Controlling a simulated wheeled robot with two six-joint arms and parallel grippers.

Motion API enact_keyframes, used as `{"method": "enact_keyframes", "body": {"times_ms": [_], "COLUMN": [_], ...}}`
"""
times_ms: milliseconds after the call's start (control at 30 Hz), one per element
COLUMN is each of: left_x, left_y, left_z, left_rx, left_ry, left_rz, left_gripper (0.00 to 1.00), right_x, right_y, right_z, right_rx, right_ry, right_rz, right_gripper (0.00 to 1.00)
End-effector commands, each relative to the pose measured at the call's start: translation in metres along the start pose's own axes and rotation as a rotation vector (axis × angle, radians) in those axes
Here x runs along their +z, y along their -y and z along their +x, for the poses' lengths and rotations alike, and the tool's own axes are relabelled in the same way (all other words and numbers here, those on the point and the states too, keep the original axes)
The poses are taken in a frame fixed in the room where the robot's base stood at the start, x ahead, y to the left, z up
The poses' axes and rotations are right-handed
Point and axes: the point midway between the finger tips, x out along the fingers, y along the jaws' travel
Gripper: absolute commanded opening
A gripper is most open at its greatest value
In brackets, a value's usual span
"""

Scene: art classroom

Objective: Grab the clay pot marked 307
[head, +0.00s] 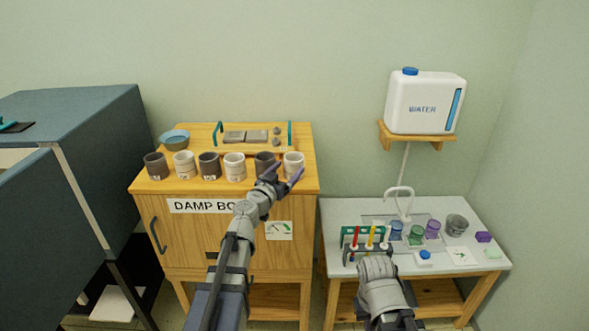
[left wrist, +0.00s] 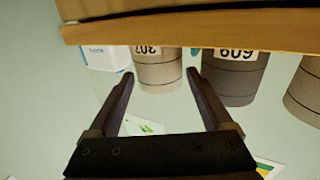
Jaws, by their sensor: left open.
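The clay pot marked 307 is a pale, banded pot (left wrist: 158,75), upside down in the left wrist view with its label partly cut off. It appears to be the pale pot (head: 294,163) at the right end of the row on the cabinet in the head view. My left gripper (head: 284,174) is open in front of it. In the left wrist view the fingertips of my left gripper (left wrist: 161,73) show on either side of the pot, with no visible contact. Beside it stands a dark pot marked 609 (left wrist: 233,82).
Several other pots, such as the pale one (head: 235,167), line the front of the wooden damp-box cabinet (head: 180,243). A side table (head: 345,215) at right holds a test-tube rack (head: 348,242) and cups.

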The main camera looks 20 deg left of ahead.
Motion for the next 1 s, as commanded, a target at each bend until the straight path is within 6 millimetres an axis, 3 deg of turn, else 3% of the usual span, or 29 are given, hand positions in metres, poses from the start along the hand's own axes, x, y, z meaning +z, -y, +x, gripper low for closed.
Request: {"method": "enact_keyframes", "body": {"times_ms": [300, 567, 1000], "left_x": [-0.004, -0.004, -0.004], "left_y": [-0.001, -0.002, -0.002], "left_z": [0.045, 0.046, 0.046], "left_rx": [0.001, 0.0, 0.001], "left_ry": [0.0, 0.0, 0.0], "left_rz": [0.0, 0.0, 0.0], "left_gripper": [0.84, 0.83, 0.33], "right_x": [0.0, 0.0, 0.0], "right_y": [0.0, 0.0, 0.0], "right_z": [-0.004, -0.004, -0.004], "right_rx": [0.0, 0.0, 0.0], "right_ry": [0.0, 0.0, 0.0], "right_rz": [0.0, 0.0, 0.0], "right_gripper": [0.0, 0.0, 0.0]}}
